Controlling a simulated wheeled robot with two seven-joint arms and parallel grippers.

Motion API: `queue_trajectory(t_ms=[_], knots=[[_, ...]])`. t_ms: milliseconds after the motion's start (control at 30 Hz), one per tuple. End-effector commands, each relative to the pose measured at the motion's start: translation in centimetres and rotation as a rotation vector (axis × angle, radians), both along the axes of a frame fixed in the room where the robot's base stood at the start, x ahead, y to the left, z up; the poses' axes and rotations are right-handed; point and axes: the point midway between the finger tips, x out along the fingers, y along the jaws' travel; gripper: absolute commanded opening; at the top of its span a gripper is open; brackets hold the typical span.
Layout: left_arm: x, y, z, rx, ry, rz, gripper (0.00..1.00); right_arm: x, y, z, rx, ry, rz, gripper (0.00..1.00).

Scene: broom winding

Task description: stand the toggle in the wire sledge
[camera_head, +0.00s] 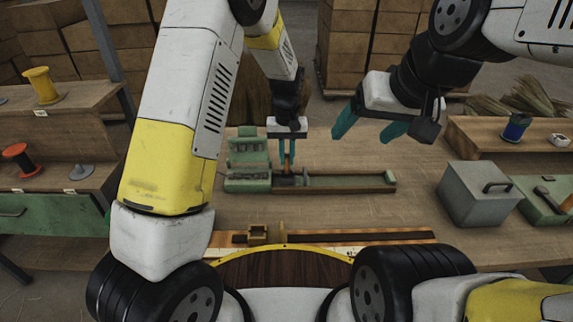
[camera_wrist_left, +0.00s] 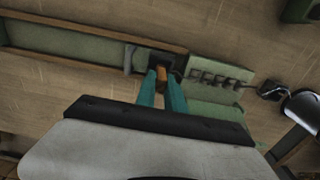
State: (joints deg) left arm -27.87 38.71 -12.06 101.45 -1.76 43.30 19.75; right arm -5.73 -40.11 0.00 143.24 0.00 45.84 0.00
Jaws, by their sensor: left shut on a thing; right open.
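My left gripper (camera_head: 287,162) is shut on the toggle, a small orange-brown upright piece (camera_wrist_left: 162,75) between its teal fingertips. It holds the toggle at the left end of the long green tray (camera_head: 345,181). A dark block (camera_wrist_left: 166,59), apparently the wire sledge, lies right at the toggle's lower end; it also shows in the head view (camera_head: 287,181). I cannot tell whether the toggle is seated in it or just above it. My right gripper (camera_head: 367,130) is open and empty, above the table behind the tray's right part.
A green stepped unit with dark slots (camera_head: 247,150) adjoins the tray's left end. A grey lidded box (camera_head: 474,194) stands to the right. A wooden rail with a brass-coloured block (camera_head: 258,235) lies in front. Spools (camera_head: 41,85) stand on the left shelf. The table behind the tray is clear.

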Motion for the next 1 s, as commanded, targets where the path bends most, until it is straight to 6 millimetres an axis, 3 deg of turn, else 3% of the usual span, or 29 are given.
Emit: queue_trajectory(t_ms=[1000], knots=[[0.0, 0.0, -3.0, 0.000, 0.001, 0.000, 0.00, 0.0, 0.0, 0.0, 0.000, 0.000, 0.000, 0.76]])
